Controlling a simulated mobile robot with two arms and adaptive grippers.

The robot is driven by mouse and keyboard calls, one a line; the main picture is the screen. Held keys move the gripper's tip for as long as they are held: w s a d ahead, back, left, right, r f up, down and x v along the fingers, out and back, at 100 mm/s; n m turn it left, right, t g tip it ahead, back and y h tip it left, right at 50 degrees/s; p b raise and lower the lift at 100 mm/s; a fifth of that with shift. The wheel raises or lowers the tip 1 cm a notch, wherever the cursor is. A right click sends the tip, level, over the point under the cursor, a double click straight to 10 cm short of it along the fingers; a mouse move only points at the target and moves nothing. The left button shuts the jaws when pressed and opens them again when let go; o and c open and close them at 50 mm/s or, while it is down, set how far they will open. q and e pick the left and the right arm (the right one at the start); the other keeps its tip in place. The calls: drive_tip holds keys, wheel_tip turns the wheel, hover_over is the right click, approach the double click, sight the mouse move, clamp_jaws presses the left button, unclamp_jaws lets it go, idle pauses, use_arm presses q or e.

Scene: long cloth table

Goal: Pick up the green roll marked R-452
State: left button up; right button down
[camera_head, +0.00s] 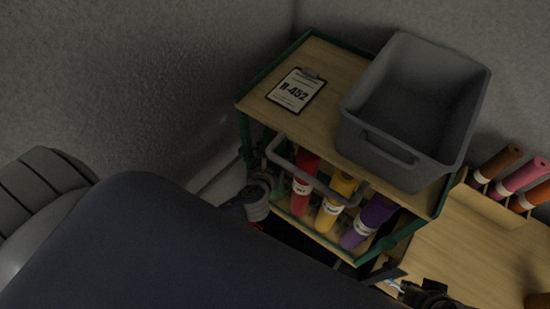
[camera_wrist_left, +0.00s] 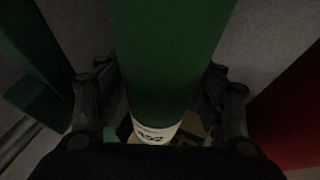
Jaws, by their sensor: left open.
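In the left wrist view a green roll (camera_wrist_left: 170,55) stands close and large between the two fingers of my left gripper (camera_wrist_left: 160,90). The fingers are open, one on each side of the roll. A white label (camera_wrist_left: 155,133) with dark print is near its lower end, too dim to read. In the head view I cannot make out the green roll. A clipboard marked R-452 (camera_head: 297,92) lies on the cart top. My right gripper (camera_head: 430,294) shows dark and partly cut off at the bottom edge; its jaws are unclear.
A green-framed wooden cart (camera_head: 330,62) carries a grey bin (camera_head: 385,155). Below its top are a red roll (camera_head: 302,185), a yellow roll (camera_head: 335,200) and a purple roll (camera_head: 368,222). More rolls (camera_head: 518,178) stand on a wooden table (camera_head: 470,250) at right. Walls close in behind.

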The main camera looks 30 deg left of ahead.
use_arm(q)
clamp_jaws()
drive_tip(key=shift+r, duration=0.15)
drive_tip(key=shift+r, duration=0.1)
